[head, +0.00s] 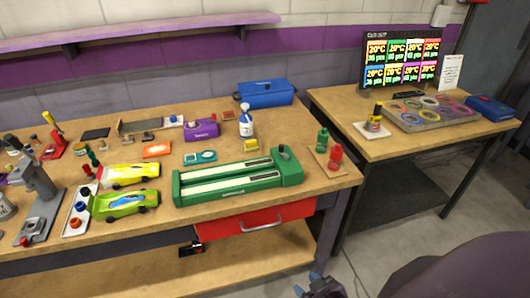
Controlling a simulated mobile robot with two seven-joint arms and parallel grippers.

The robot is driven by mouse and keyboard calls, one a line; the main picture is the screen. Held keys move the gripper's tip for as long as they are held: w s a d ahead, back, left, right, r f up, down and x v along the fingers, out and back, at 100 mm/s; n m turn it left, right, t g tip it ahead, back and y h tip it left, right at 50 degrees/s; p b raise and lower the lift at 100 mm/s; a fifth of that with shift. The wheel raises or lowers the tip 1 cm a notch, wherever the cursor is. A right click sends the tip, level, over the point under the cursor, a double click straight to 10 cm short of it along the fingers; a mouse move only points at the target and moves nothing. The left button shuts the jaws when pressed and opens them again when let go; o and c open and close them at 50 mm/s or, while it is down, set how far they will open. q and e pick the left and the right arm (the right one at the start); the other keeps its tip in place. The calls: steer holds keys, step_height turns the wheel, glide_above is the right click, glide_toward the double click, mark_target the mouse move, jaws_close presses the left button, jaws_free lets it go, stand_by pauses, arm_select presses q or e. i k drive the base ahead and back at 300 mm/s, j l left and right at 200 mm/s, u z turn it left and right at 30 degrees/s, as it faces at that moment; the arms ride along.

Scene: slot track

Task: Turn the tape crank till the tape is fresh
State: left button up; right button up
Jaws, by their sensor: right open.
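A green tape unit (236,178) with two long pale tape strips lies on the left workbench, near its front right. A dark knob (283,153), which looks like the crank, sits on the green block at the unit's right end. The picture is too small to tell how worn the tape is. My right gripper (307,283) shows at the bottom edge, open and empty, low in front of the bench and well apart from the unit. Most of it is cut off by the frame. My left gripper is not in view.
Two toy cars, yellow (130,174) and yellow-green (124,204), stand left of the unit. Green and red bottles (335,156) stand right of it. A spray bottle (246,121) and blue case (265,93) are behind. A red drawer (256,221) is below the benchtop.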

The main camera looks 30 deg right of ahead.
mark_target(286, 157)
steer(key=l+u, duration=0.25)
steer(key=u, duration=0.15)
steer(key=l+u, duration=0.25)
steer(key=u, duration=0.15)
steer(key=k+l+u, duration=0.15)
steer(key=l, duration=0.25)
steer(key=k+l+u, duration=0.15)
steer(key=l, duration=0.25)
steer(key=k+l, duration=0.1)
steer(key=l, duration=0.25)
steer(key=k+l, duration=0.15)
steer(key=l, duration=0.25)
steer(key=u, duration=0.05)
